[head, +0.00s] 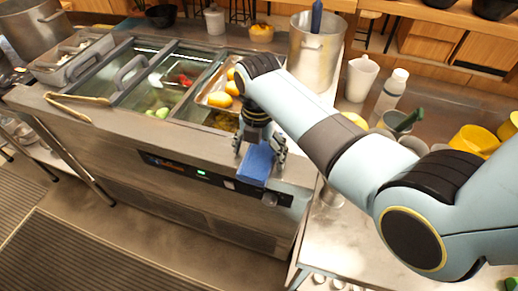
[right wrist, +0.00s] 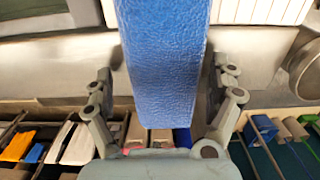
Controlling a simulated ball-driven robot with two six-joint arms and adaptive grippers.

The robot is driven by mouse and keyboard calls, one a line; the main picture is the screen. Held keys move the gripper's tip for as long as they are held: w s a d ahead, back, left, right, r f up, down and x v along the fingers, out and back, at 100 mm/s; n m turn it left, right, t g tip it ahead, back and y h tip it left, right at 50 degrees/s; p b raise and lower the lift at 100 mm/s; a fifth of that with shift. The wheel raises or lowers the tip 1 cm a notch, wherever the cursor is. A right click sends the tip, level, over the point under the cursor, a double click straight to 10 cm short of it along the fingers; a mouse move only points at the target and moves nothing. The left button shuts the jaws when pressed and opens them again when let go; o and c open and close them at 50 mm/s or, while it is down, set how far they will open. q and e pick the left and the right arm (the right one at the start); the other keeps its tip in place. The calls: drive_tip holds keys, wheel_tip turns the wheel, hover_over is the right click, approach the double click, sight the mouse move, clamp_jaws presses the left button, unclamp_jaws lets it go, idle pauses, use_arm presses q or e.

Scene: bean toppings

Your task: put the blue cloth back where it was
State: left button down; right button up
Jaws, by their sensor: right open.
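The blue cloth (head: 257,165) is at the front edge of the steel counter, just above the control panel. In the head view my right gripper (head: 261,150) points down over it with a finger on each side. In the right wrist view the cloth (right wrist: 162,65) is a long blue strip running between the two spread fingers. Gaps show between the cloth and both fingers, so the gripper is open around it. The upper end of the cloth is partly hidden by the gripper in the head view. My left gripper is not in view.
The steel counter (head: 90,107) has glass-lidded wells and a tray of yellow food (head: 218,99). A large pot (head: 313,60) stands behind my right arm. The floor at lower left is clear.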

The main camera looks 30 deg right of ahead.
sight(258, 151)
drive_tip(key=shift+r, duration=0.2)
drive_tip(key=shift+w+r, duration=0.15)
drive_tip(key=shift+r, duration=0.25)
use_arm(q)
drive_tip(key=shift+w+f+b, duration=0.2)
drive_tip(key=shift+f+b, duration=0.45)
use_arm(e)
wheel_tip(258, 151, up, 11)
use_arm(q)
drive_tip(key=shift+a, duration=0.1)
